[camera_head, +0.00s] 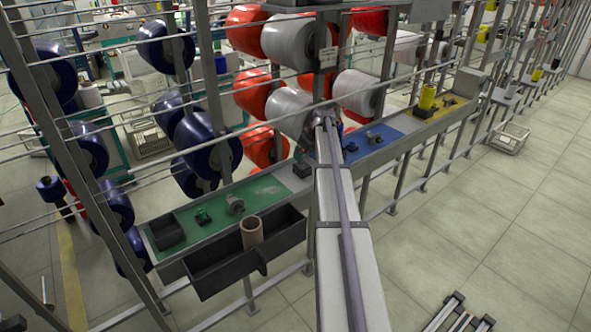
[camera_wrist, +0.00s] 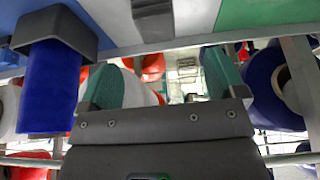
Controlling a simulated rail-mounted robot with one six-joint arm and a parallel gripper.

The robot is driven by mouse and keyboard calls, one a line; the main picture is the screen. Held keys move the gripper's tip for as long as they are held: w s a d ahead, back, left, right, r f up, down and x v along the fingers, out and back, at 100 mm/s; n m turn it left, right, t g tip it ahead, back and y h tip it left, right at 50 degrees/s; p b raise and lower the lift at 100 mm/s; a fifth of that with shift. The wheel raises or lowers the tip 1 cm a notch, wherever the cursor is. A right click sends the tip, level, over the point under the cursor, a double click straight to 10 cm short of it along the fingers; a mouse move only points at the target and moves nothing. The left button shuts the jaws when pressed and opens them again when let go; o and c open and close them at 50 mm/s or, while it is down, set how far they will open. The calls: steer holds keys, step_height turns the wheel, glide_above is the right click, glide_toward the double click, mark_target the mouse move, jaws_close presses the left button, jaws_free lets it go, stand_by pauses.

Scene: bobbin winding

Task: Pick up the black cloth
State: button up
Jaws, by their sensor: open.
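I cannot pick out a black cloth with certainty in either view. A small dark item (camera_head: 450,101) lies on the yellow section of the shelf in the head view, too small to identify. In the wrist view my gripper (camera_wrist: 163,82) has its two green-padded fingers wide apart, with nothing between them. In the head view my arm reaches to the rack near the blue section, and its fingers do not show clearly.
The long shelf has green (camera_head: 265,189), blue (camera_head: 378,146) and yellow (camera_head: 437,113) sections. A black trough (camera_head: 205,277) holding a brown tube (camera_head: 251,232) hangs in front. Red, white and blue bobbins hang behind. A blue spool (camera_wrist: 50,88) sits close at left in the wrist view.

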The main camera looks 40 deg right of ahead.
mark_target(303, 165)
steer(key=b+x, duration=0.6)
steer(key=x, duration=0.1)
steer(key=b+x, duration=0.3)
steer(key=x, duration=0.1)
steer(key=shift+d, duration=0.3)
steer(key=shift+s+r, duration=0.1)
steer(key=shift+r, duration=0.1)
steer(key=c, duration=1)
